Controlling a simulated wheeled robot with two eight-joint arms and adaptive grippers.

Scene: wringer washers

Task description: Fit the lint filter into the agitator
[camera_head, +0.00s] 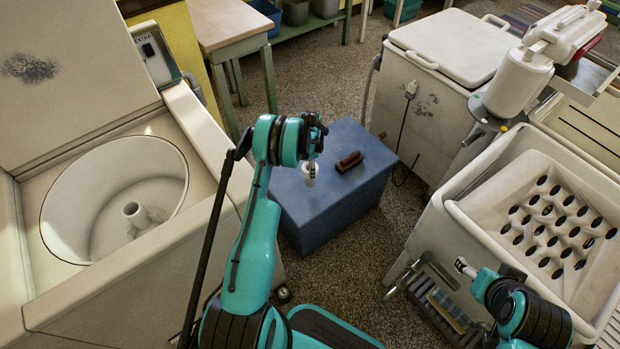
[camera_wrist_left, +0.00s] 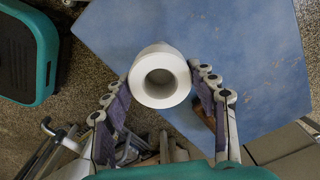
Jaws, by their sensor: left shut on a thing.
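The lint filter (camera_head: 309,178) is a small white hollow cylinder, held by my left gripper (camera_head: 312,163) above the blue box. In the left wrist view the lint filter (camera_wrist_left: 160,53) shows its round opening, with the fingers of my left gripper (camera_wrist_left: 160,84) on either side. The agitator (camera_head: 135,213) is a pale post in the middle of the washer tub (camera_head: 60,215) at the left, well away from the filter. My right gripper (camera_head: 465,267) is low at the right, beside the perforated tub; its finger state is too small to tell.
A blue box (camera_head: 300,215) stands in the middle with a brown brush (camera_head: 349,162) on top. A closed white washer (camera_head: 430,90) and a white tub with dark holes (camera_head: 545,230) stand at the right. A wooden table (camera_head: 232,28) is at the back.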

